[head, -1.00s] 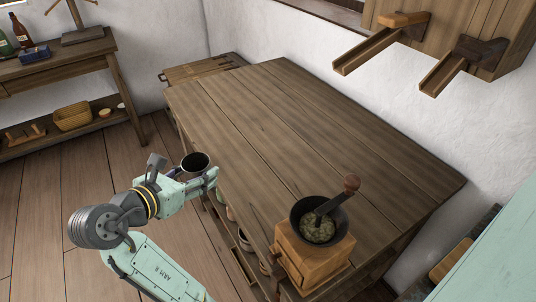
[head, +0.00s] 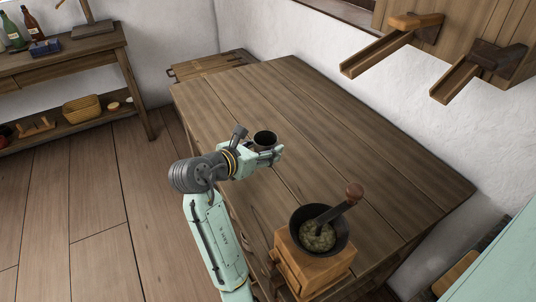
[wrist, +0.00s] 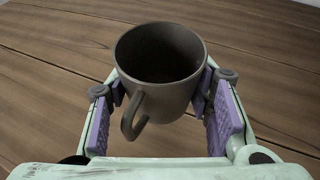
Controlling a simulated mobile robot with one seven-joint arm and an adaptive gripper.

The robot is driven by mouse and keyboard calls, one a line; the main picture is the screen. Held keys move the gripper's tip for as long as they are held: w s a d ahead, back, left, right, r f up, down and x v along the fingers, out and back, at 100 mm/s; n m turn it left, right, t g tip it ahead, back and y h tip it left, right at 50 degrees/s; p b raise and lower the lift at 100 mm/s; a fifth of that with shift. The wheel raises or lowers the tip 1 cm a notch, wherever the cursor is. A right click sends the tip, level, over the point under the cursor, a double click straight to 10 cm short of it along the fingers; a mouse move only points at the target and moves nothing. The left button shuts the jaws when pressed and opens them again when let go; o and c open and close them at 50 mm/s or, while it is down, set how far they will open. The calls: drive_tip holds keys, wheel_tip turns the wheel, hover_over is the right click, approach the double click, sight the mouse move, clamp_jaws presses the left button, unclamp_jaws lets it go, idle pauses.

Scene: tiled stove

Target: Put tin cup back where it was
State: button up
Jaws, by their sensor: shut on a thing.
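The tin cup (head: 265,138) is dark grey, upright, and held by my gripper (head: 268,150) over the left part of the wooden table (head: 330,130). In the wrist view the cup (wrist: 165,75) sits between the purple pads of my gripper (wrist: 163,100), its handle turned toward the camera. The inside of the cup is dark, and I see nothing in it. I cannot tell whether the cup's base touches the tabletop or hangs just above it.
Two wooden chutes (head: 375,55) jut from the wall cabinet above the table's far side. A side shelf (head: 70,60) with bottles is at the left. Most of the tabletop is bare.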

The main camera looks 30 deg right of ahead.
drive_tip(key=shift+w+d+f+b, duration=0.25)
drive_tip(key=shift+w+d+b, duration=0.3)
drive_tip(key=shift+d, duration=0.4)
wheel_tip(320, 180, down, 4)
drive_tip(key=b, duration=0.4)
drive_tip(key=shift+r+b, duration=0.2)
drive_tip(key=shift+b, duration=0.1)
drive_tip(key=shift+r, duration=0.2)
drive_tip(key=shift+f, duration=0.2)
drive_tip(key=o, duration=1.3)
